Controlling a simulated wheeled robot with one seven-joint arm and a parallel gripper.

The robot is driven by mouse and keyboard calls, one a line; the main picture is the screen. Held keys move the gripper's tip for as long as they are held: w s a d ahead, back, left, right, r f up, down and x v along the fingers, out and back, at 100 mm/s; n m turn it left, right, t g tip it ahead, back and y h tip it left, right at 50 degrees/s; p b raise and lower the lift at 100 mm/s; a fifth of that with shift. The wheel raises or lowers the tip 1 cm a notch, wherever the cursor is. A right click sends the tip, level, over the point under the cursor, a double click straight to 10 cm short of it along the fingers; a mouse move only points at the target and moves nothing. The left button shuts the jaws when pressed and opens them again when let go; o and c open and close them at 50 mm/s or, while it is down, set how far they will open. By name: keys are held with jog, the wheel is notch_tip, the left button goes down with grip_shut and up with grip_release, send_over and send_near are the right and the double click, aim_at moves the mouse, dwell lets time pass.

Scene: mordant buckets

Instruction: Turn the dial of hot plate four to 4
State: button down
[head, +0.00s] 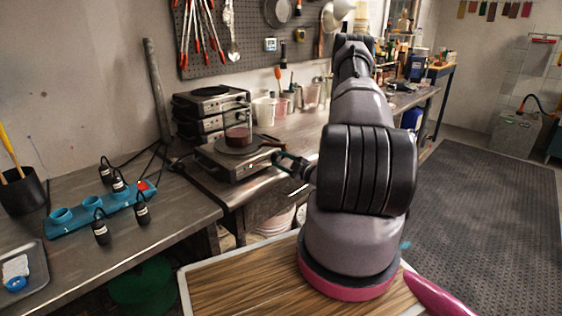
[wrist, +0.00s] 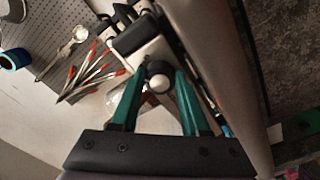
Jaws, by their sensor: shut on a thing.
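A low metal hot plate (head: 232,165) stands on the bench and carries a glass beaker (head: 238,137) of dark red-brown liquid on its round top. My gripper (head: 281,157) is at the hot plate's right front side. In the wrist view, its teal fingers (wrist: 158,76) stand on both sides of a round dark dial (wrist: 158,69) with a pale spot, and they are shut on it. The dial's marks and setting are too small to read. No number on the hot plate is legible.
More hot plates (head: 205,108) are stacked behind, beside white and pinkish cups (head: 264,108). Red-handled tools (head: 200,35) hang on the pegboard. Floor at the right is clear.

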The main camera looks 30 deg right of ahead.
jog(key=shift+s+f+m, duration=0.1)
jog(key=shift+m, duration=0.2)
jog(key=shift+c, duration=2)
grip_release()
jog(key=v, duration=1)
jog(key=shift+s, duration=0.35)
jog(key=shift+d, duration=0.15)
